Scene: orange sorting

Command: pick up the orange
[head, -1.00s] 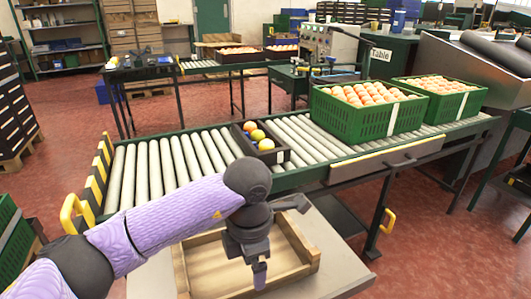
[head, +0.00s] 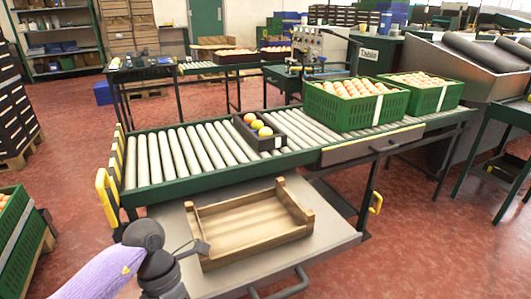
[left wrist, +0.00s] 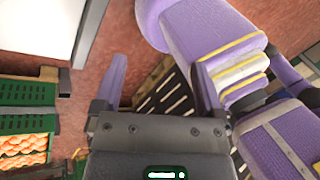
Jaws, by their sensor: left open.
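A small dark crate (head: 278,143) on the roller conveyor holds a few round fruits, among them an orange one (head: 249,118) and a yellowish one (head: 265,131). Many orange fruits (head: 352,88) fill a green crate (head: 335,114) to its right, and a second green crate (head: 445,97) is also full. I cannot tell which orange is meant. My left gripper is open and empty in the left wrist view (left wrist: 158,75). My right gripper is not in view.
An empty wooden tray (head: 201,223) lies on a grey table (head: 335,238) in front of the conveyor (head: 172,160). Yellow handles (head: 106,190) stick out at the conveyor's left end. Green crates of oranges (left wrist: 27,105) show at left in the left wrist view.

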